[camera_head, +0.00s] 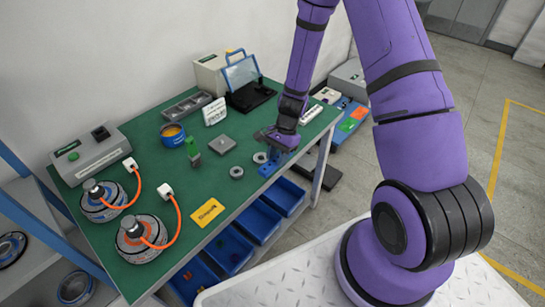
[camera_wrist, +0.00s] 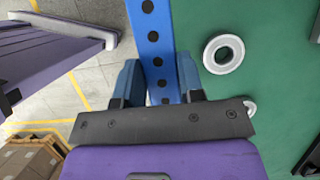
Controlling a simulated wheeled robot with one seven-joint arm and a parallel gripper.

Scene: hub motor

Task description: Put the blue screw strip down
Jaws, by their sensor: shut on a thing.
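The blue screw strip (camera_wrist: 152,25) is a long blue bar with a row of dark dots. In the wrist view it runs from the top edge down between the fingers of my gripper (camera_wrist: 160,82), which are shut on it. The green table top (camera_wrist: 265,120) lies to its right and the grey floor to its left, so the strip is at the table's edge in that view. In the head view my gripper (camera_head: 278,145) is low over the right front part of the table, with a bit of the blue strip (camera_head: 270,167) below it. Whether the strip touches the table, I cannot tell.
Pale rings (camera_head: 260,157) and a grey ring (camera_head: 237,172) lie left of my gripper. A yellow card (camera_head: 208,212), two hub motors (camera_head: 142,238) with orange cables and a grey tester box (camera_head: 88,152) are further left. Blue bins (camera_head: 258,222) hang under the front edge.

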